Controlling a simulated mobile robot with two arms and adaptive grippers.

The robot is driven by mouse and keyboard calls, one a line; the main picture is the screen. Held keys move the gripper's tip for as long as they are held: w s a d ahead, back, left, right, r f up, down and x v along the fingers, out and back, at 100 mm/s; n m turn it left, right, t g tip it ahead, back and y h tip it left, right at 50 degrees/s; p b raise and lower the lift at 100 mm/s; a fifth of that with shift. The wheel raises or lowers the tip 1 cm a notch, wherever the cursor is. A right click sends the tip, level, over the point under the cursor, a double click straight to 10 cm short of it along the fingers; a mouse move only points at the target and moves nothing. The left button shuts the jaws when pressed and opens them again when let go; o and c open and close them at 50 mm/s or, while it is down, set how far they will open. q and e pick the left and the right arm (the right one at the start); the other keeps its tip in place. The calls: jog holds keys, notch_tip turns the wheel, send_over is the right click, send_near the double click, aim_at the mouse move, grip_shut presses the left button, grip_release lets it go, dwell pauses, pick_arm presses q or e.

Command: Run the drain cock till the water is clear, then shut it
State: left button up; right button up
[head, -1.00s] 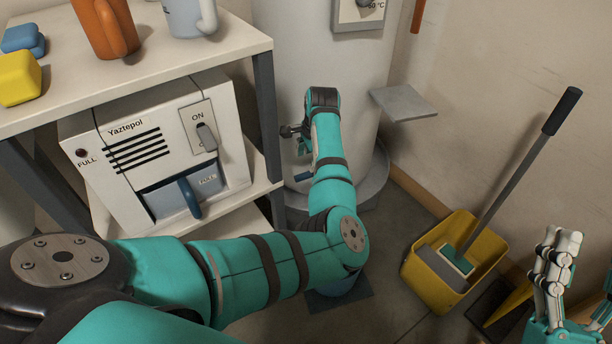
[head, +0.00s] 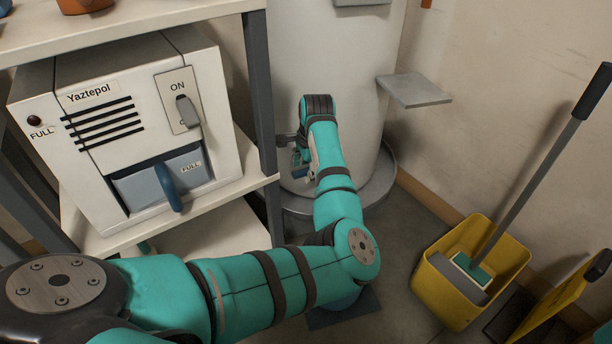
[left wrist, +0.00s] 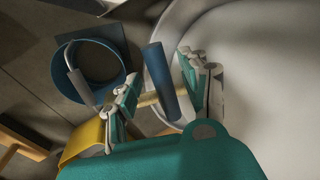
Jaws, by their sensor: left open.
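The white water heater tank (head: 330,70) stands at the back centre. My left gripper (head: 297,160) is low at its left side, partly hidden by my own arm. In the left wrist view, the blue lever (left wrist: 169,85) of the drain cock lies between the spread fingers of my left gripper (left wrist: 160,97). A brass-coloured stem (left wrist: 148,99) shows beside the lever. I cannot tell whether a finger touches it. A blue bucket (left wrist: 88,78) with a grey handle is on the floor below. No water can be made out. My right gripper is out of view.
A shelf unit (head: 262,90) with a white Yaztepol machine (head: 150,130) stands left of the tank. A grey ledge (head: 414,90) juts out right of the tank. A yellow mop bucket (head: 445,295) with a long-handled tool (head: 535,165) stands on the floor at right.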

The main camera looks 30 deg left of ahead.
pick_arm(q)
jog(key=shift+a+f, duration=0.1)
jog(key=shift+f, duration=0.2)
grip_shut()
dwell(0.4)
